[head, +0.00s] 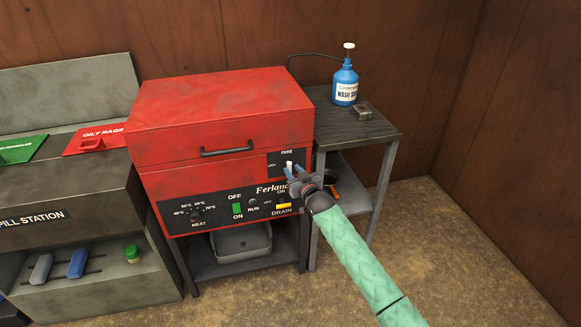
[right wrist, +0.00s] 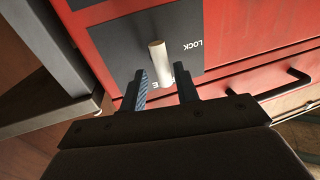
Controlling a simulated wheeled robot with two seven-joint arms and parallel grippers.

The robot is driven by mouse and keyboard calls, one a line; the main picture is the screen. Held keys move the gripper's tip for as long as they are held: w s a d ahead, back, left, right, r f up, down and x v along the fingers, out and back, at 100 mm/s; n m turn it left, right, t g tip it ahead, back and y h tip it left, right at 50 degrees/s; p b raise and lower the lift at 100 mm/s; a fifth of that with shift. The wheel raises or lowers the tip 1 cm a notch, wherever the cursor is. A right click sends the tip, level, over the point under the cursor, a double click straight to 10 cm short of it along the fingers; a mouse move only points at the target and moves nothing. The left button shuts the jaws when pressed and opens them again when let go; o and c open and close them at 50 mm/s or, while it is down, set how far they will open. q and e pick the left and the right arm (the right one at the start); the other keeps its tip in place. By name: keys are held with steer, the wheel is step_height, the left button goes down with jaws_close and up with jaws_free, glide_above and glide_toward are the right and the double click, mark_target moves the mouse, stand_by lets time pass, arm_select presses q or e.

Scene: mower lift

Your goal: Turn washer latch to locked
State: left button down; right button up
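The red washer (head: 215,120) stands in the middle of the head view with its lid shut. Its latch (head: 289,167) is a small pale handle on a dark plate at the right of the front. In the head view it stands upright below the FREE label, with the LOCK label to its left. In the right wrist view, the latch handle (right wrist: 160,62) is a grey rod between my two blue-tipped fingers. My right gripper (right wrist: 163,88) is open, with gaps showing on both sides of the rod. It also shows in the head view (head: 293,180). My left gripper is out of view.
A black lid handle (head: 227,151) sticks out left of the latch. The control panel (head: 222,208) lies below. A side table (head: 378,130) with a blue wash bottle (head: 345,83) stands at the right. A spill station (head: 60,190) stands at the left.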

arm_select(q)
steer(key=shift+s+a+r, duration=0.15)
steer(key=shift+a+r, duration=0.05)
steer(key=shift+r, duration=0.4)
arm_select(e)
steer(key=shift+x, duration=1.5)
steer(key=shift+d, duration=0.1)
steer(key=c, duration=0.7)
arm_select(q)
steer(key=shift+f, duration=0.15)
arm_select(e)
steer(key=shift+o, duration=0.2)
